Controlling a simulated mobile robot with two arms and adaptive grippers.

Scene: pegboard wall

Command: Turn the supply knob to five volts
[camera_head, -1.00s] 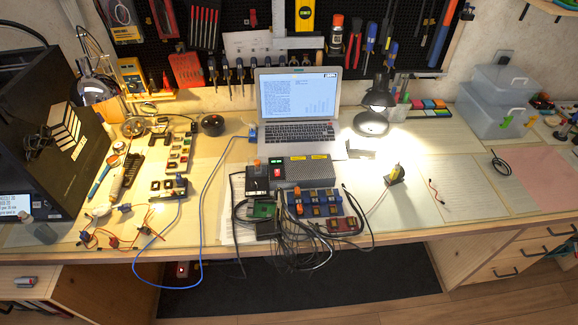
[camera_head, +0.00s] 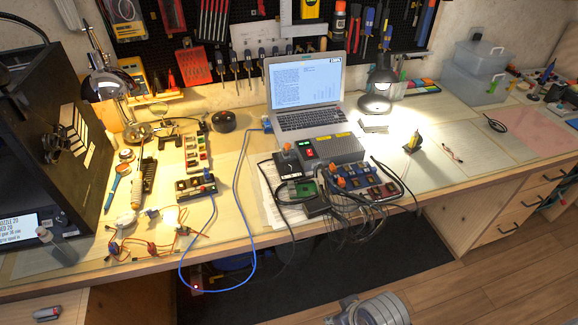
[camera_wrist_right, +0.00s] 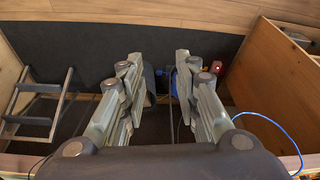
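The grey supply box (camera_head: 340,149) stands on the bench in front of the laptop, with small lit green and red spots on its left part. An orange knob (camera_head: 287,146) sits on the black box (camera_head: 288,163) at its left end; its pointer and scale are too small to read. In the right wrist view my right gripper (camera_wrist_right: 160,62) is open and empty, its two fingers wide apart, over the dark floor area by the bench. A grey part of my arm (camera_head: 372,311) shows at the bottom of the head view, well below the supply. My left gripper is not in view.
Black cables (camera_head: 345,215) hang over the front edge before the supply. A blue cable (camera_head: 237,200) loops off the bench to the left. The laptop (camera_head: 306,92) stands behind, and a lit lamp (camera_head: 377,95) at right.

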